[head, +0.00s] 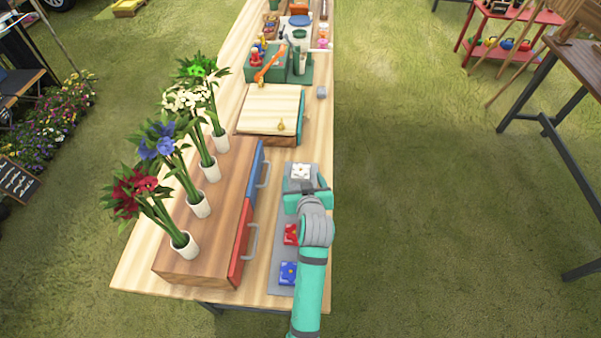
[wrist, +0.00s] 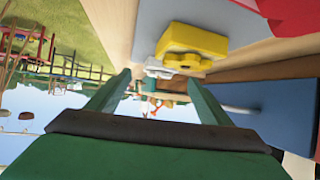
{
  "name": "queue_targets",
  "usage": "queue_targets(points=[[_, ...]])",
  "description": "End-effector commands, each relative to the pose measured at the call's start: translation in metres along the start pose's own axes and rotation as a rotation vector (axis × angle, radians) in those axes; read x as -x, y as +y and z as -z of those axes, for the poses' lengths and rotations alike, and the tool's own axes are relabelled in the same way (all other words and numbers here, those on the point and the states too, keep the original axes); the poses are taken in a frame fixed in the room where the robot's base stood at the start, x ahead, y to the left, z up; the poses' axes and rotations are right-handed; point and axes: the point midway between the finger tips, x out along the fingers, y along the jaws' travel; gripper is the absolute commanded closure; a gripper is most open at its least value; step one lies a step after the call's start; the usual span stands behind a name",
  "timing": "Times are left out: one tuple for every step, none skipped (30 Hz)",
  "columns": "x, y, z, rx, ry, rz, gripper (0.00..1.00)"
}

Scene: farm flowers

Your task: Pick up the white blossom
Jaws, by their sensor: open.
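The white blossom (head: 300,171) sits on a pale block at the far end of a grey mat (head: 281,258) near the table's right edge. In the wrist view, a small white shape (wrist: 157,66), seemingly the white blossom and its block, shows beyond the fingertips. My gripper (head: 306,190) is just on the near side of it. In the wrist view my gripper (wrist: 158,77) has its two fingers apart with nothing held between them. A yellow block with a flower shape (wrist: 190,45) lies close by in the tilted wrist view; my arm hides it in the head view.
Red (head: 290,234) and blue (head: 289,272) blossom blocks lie nearer on the mat. A wooden drawer box (head: 205,245), with red and blue fronts and protruding handles, stands left of it and bears several flower vases. A pale board (head: 270,106) lies farther back. Open grass lies right.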

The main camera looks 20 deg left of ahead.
Motion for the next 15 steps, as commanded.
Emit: queue_targets(points=[[-0.005, 0.000, 0.000, 0.001, 0.000, 0.001, 0.27], [-0.009, -0.001, 0.001, 0.001, 0.000, 0.001, 0.27], [-0.014, -0.001, 0.001, 0.001, -0.001, 0.002, 0.27], [-0.019, -0.001, 0.001, 0.001, -0.002, 0.002, 0.27], [-0.023, -0.001, 0.001, 0.001, -0.001, 0.002, 0.27], [-0.029, -0.001, 0.002, 0.001, -0.001, 0.002, 0.27], [-0.033, -0.001, 0.002, 0.001, -0.001, 0.002, 0.27], [-0.037, -0.001, 0.001, 0.001, -0.001, 0.002, 0.27], [-0.041, -0.001, 0.001, 0.001, -0.001, 0.002, 0.27], [-0.044, -0.001, 0.001, 0.001, 0.000, 0.002, 0.27], [-0.046, -0.001, 0.001, 0.001, -0.001, 0.002, 0.27], [-0.048, -0.001, 0.001, 0.001, -0.001, 0.001, 0.27], [-0.049, -0.001, 0.001, 0.001, -0.001, 0.001, 0.27], [-0.050, -0.001, 0.001, 0.001, 0.000, 0.001, 0.27], [-0.050, -0.001, 0.001, 0.001, 0.000, 0.001, 0.27]])
